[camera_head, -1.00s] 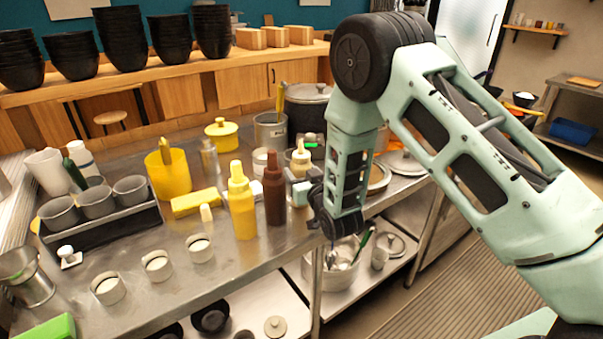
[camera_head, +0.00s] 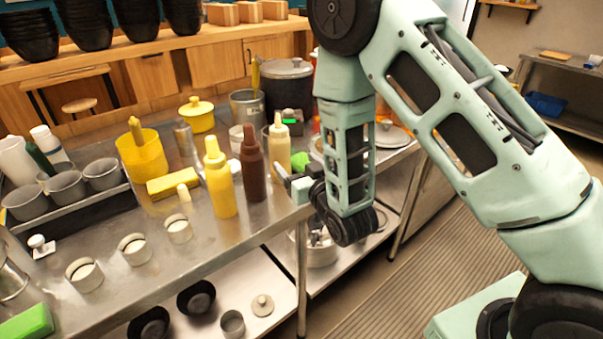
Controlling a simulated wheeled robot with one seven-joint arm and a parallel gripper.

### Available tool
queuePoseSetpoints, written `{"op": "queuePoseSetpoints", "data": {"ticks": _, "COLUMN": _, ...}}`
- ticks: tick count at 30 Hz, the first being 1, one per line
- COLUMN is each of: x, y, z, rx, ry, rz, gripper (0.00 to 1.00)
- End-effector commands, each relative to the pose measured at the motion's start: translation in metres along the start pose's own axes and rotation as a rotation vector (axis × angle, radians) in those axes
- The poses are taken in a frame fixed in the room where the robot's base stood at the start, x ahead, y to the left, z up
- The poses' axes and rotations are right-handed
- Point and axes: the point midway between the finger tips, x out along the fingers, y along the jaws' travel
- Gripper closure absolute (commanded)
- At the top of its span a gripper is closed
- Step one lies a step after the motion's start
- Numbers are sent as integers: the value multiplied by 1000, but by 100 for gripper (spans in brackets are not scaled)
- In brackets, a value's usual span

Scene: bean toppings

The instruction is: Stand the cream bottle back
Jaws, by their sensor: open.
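The cream bottle (camera_head: 279,148) stands upright on the steel table, to the right of a brown bottle (camera_head: 252,168) and a yellow bottle (camera_head: 219,180). Its pointed cap is on top. My gripper (camera_head: 282,178) is open and empty at the table's right edge, in front of the cream bottle and slightly below it in the picture. The fingers point left, towards the brown bottle's base. The gripper looks apart from the cream bottle, though the exact gap is hard to judge.
The steel table (camera_head: 150,283) also holds small white-filled cups (camera_head: 84,273), a yellow block (camera_head: 174,185), a yellow jug (camera_head: 143,155) and grey cups (camera_head: 66,187). A metal pot (camera_head: 248,108) and a dark lidded pot (camera_head: 287,85) stand behind the bottles. The floor at right is clear.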

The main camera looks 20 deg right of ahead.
Motion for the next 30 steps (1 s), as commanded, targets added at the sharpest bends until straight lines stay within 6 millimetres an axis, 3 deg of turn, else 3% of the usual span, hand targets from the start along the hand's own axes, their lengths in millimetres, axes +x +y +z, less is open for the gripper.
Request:
{"op": "queuePoseSetpoints", "data": {"ticks": 3, "x": -13, "y": 0, "z": 1, "rx": 0, "ry": 0, "rz": -1, "gripper": 26}}
{"op": "queuePoseSetpoints", "data": {"ticks": 8, "x": -18, "y": -6, "z": -1, "rx": 12, "ry": -38, "rz": -8, "gripper": 26}}
{"op": "queuePoseSetpoints", "data": {"ticks": 13, "x": -20, "y": -36, "z": -1, "rx": 53, "ry": -233, "rz": -58, "gripper": 26}}
{"op": "queuePoseSetpoints", "data": {"ticks": 17, "x": -38, "y": -71, "z": 0, "rx": 66, "ry": -448, "rz": -131, "gripper": 26}}
{"op": "queuePoseSetpoints", "data": {"ticks": 23, "x": -97, "y": -117, "z": -8, "rx": 18, "ry": -772, "rz": -265, "gripper": 26}}
{"op": "queuePoseSetpoints", "data": {"ticks": 30, "x": -202, "y": -137, "z": -29, "rx": -152, "ry": -1142, "rz": -405, "gripper": 26}}
